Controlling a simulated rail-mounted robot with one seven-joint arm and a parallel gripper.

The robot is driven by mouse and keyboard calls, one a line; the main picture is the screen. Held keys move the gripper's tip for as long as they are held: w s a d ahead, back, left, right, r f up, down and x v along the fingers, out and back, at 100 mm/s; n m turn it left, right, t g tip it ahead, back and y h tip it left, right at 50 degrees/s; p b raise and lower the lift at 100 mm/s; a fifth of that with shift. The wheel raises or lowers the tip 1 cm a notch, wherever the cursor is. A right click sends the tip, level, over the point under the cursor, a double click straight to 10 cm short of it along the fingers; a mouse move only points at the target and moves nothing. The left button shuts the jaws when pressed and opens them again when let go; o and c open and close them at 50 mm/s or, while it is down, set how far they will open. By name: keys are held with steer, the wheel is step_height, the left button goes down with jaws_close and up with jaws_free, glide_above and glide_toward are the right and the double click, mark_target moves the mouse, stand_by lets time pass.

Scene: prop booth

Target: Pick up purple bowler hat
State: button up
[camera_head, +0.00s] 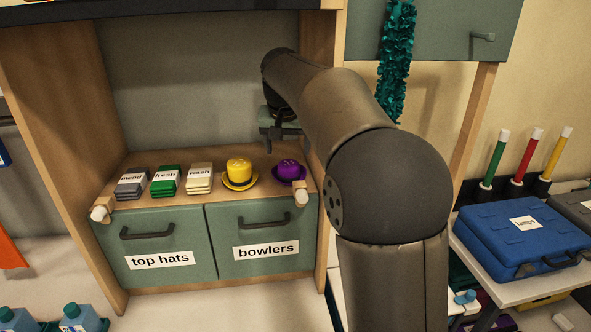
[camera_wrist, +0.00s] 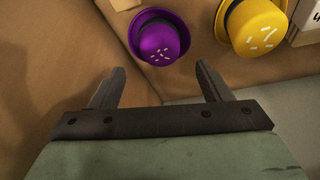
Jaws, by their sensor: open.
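The purple bowler hat (camera_head: 289,171) sits upright at the right end of the wooden counter in the head view. It also shows near the top middle of the wrist view (camera_wrist: 160,38). My gripper (camera_head: 281,147) is above and behind the hat in the head view. In the wrist view my gripper (camera_wrist: 160,86) is open and empty, with the hat beyond its fingertips and not between them. A yellow hat (camera_head: 239,173) stands just left of the purple one in the head view.
Stacks labelled "mend", "fresh" (camera_head: 166,180) and "wash" lie left of the hats. Drawers labelled "top hats" (camera_head: 156,245) and "bowlers" (camera_head: 265,240) are shut below. A wooden side panel (camera_head: 322,130) stands close right of the hat. A blue case (camera_head: 518,238) lies far right.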

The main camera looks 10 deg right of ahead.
mark_target(289, 164)
steer(key=p+x, duration=0.1)
steer(key=x, duration=0.4)
steer(key=shift+f, duration=0.4)
steer(key=c, duration=1)
